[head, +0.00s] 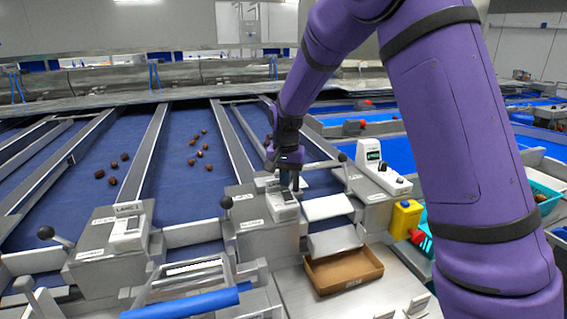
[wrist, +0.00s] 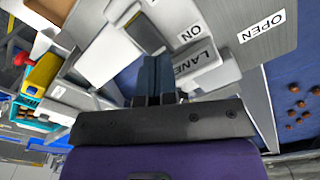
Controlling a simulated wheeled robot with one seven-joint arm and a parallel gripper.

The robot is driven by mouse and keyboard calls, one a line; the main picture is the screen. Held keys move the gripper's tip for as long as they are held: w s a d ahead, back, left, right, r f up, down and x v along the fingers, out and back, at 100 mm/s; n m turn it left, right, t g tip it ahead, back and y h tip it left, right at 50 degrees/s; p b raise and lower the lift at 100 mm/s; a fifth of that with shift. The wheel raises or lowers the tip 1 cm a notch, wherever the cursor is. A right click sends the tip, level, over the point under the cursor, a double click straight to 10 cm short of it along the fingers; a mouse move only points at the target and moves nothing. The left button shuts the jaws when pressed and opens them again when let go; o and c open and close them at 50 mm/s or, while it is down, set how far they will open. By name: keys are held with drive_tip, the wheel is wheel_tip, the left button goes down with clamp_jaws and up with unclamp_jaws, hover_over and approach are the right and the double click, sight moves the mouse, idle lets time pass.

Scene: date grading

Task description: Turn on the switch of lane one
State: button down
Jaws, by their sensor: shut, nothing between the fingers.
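My gripper (head: 287,182) is shut and empty, pointing down over a white switch housing (head: 283,203) on a grey lane control box (head: 262,232). In the wrist view, my closed fingers (wrist: 154,70) are right beside this housing, which is marked "ON" (wrist: 190,34) and "LANE" (wrist: 196,62). The lane number is not readable there. A dark grey rocker-like switch (wrist: 146,34) shows just beyond the fingertips. I cannot tell whether the fingers touch it or which way it is set. Another labelled lane housing (head: 130,232) stands on a box at the left.
Blue lanes (head: 180,180) with several brown dates lie behind the boxes. Black-knobbed levers (head: 226,203) stand beside the boxes. An open cardboard box (head: 343,274), a yellow container (head: 405,217) and a white device (head: 369,156) are to the right. A blue bar (head: 190,303) crosses the front.

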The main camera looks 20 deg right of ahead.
sight(286, 191)
drive_tip(key=shift+f, duration=1)
idle(0.6)
drive_tip(key=shift+r, duration=3.5)
drive_tip(key=shift+s+r, duration=0.1)
drive_tip(key=s+d+r+n+t, duration=0.1)
drive_tip(key=s+d+r+n, duration=0.1)
drive_tip(key=s+r, duration=0.6)
drive_tip(key=s+d+r+n+t, duration=0.1)
drive_tip(key=s+d+r+t, duration=0.15)
drive_tip(key=s+r, duration=0.45)
drive_tip(key=s+d+f+n+t, duration=0.1)
drive_tip(key=s+d+n, duration=0.1)
drive_tip(key=s, duration=1.8)
drive_tip(key=shift+d+f+n+t, duration=0.25)
drive_tip(key=shift+n+t, duration=0.1)
drive_tip(key=shift+n, duration=0.15)
